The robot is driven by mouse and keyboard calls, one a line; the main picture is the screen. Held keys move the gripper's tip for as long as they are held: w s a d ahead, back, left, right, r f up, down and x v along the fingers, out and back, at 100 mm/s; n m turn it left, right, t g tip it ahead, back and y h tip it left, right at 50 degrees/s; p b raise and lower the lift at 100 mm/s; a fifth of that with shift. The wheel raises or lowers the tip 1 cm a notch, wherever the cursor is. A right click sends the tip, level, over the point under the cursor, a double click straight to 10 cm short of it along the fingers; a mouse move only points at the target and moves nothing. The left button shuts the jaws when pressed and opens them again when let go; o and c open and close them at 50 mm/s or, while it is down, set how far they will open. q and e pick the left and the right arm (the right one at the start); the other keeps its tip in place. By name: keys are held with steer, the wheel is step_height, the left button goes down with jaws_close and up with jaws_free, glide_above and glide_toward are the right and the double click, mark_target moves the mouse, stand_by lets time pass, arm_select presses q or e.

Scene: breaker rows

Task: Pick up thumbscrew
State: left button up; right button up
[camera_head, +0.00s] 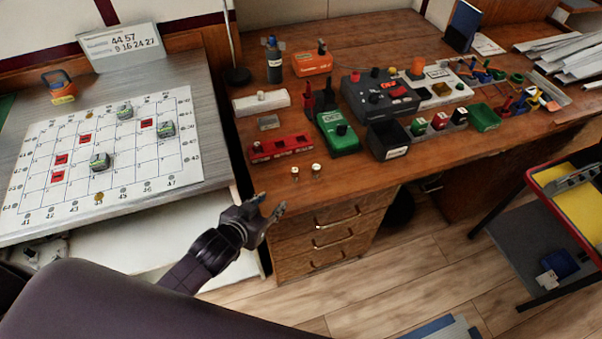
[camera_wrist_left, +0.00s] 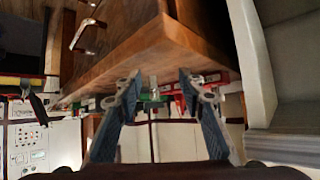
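Two small upright pieces with pale tops, which look like thumbscrews, stand near the front edge of the wooden desk: a left one (camera_head: 295,173) and a right one (camera_head: 316,171). I cannot tell which one the task means. My left gripper (camera_head: 272,204) is just in front of the desk's front left corner, below and left of both, touching neither. In the left wrist view the gripper (camera_wrist_left: 160,80) is open, with nothing held between its two fingers. A small pale upright piece shows beyond the fingertips, too small to name surely. My right gripper is out of view.
On the wooden desk (camera_head: 225,140) a red slotted rack (camera_head: 281,148) and a green device (camera_head: 338,134) stand behind the small pieces. Drawers (camera_head: 330,235) are below the desk edge. A board with a numbered grid (camera_head: 120,190) lies at left. A cart (camera_head: 545,200) stands at right.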

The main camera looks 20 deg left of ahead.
mark_target(293, 173)
arm_select(q)
steer(key=w, duration=0.1)
steer(key=w+d+r+t+h, duration=0.1)
steer(key=w, duration=0.1)
steer(key=w+r+m+t+h, duration=0.1)
steer(key=w, duration=0.1)
steer(key=shift+w+d+r, duration=0.2)
steer(key=shift+r, duration=0.05)
steer(key=shift+r+p+x, duration=0.1)
steer(key=shift+p+x, duration=0.25)
steer(key=shift+x, duration=1.5)
steer(key=shift+r+p+x, duration=0.15)
steer(key=shift+p+x, duration=0.15)
steer(key=shift+x, duration=1.6)
steer(key=shift+d, duration=0.15)
jaws_close()
